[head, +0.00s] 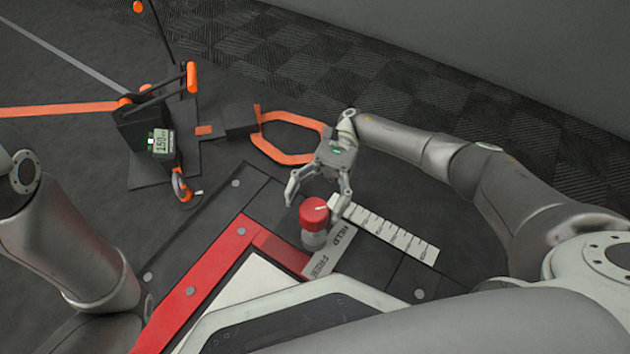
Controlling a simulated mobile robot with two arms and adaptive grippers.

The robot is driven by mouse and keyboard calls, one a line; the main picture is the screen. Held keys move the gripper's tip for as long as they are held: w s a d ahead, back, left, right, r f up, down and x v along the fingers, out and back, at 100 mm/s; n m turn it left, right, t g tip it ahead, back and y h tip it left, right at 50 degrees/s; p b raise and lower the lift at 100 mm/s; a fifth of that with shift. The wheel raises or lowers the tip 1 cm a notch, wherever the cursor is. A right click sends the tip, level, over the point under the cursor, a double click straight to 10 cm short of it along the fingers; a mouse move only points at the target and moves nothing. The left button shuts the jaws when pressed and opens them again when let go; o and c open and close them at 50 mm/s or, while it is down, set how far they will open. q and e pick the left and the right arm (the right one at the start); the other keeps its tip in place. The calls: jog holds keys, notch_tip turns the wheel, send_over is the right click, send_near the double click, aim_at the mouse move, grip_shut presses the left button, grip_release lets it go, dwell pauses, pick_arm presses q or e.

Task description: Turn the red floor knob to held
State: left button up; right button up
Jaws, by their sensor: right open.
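The red floor knob (314,211) stands on a pale base, upright, with a short white mark on its top. A light label plate (325,262) beside it carries the words HELD and FREE. The mark points to the right of the picture; I cannot tell which word it matches. My right gripper (316,203) is open, with its fingers pointing down and spread on either side of the knob's top. I cannot tell whether they touch it. My left arm shows at the left edge, but its gripper is out of view.
A white ruled scale strip (390,233) lies right of the knob. A red frame edge (215,265) runs left of it. A black device with orange levers and a 150 display (163,142) stands at upper left. An orange strap loop (268,148) lies behind the gripper.

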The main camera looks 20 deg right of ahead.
jog(key=shift+s+r, duration=0.1)
jog(key=shift+r, duration=2.6)
